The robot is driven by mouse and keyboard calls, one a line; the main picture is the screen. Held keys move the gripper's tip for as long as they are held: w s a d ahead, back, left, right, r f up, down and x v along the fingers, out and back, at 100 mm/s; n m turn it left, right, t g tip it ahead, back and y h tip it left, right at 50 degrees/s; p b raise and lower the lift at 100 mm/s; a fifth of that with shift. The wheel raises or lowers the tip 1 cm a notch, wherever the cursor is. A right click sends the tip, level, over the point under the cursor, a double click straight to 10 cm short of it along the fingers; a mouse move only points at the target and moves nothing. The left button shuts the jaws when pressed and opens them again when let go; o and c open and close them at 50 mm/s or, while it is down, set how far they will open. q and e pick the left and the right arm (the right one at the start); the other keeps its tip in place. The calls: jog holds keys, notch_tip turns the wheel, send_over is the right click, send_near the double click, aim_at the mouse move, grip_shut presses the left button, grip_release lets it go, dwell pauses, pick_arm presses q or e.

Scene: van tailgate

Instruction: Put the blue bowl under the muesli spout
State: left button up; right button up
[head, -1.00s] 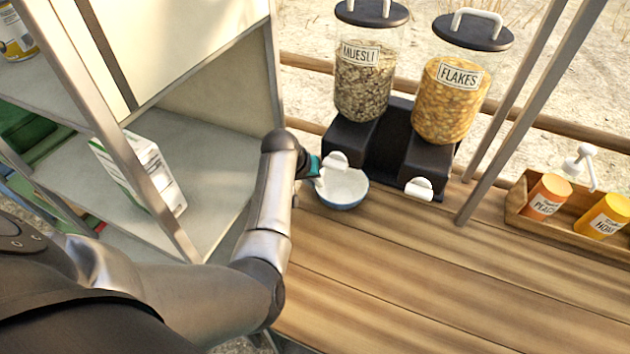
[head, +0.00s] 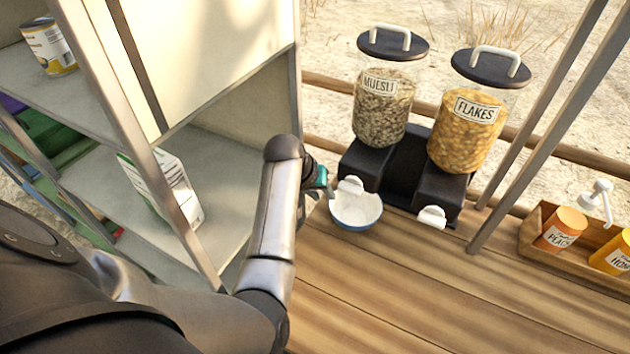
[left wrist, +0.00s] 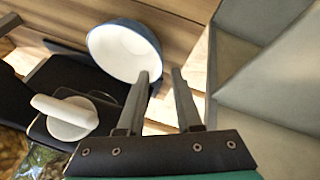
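The blue bowl (head: 368,226), white inside, stands upright on the wooden counter, just in front of the white muesli spout lever (head: 350,186). The muesli dispenser (head: 382,112) is the left one of the pair. My left gripper (head: 331,192) is at the bowl's left rim. The white lever (left wrist: 65,118) is also there. My right gripper is not in view.
The flakes dispenser (head: 467,125) stands right of the muesli. A shelf unit (head: 215,165) with a white-green carton (head: 165,185) is close on my left arm's left. A post (head: 530,130) and a wooden tray (head: 540,257) with bottles are at right. The front counter is clear.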

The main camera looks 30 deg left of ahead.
pick_arm(q)
jog(key=shift+p+v, duration=0.5)
jog(key=shift+v, duration=2.2)
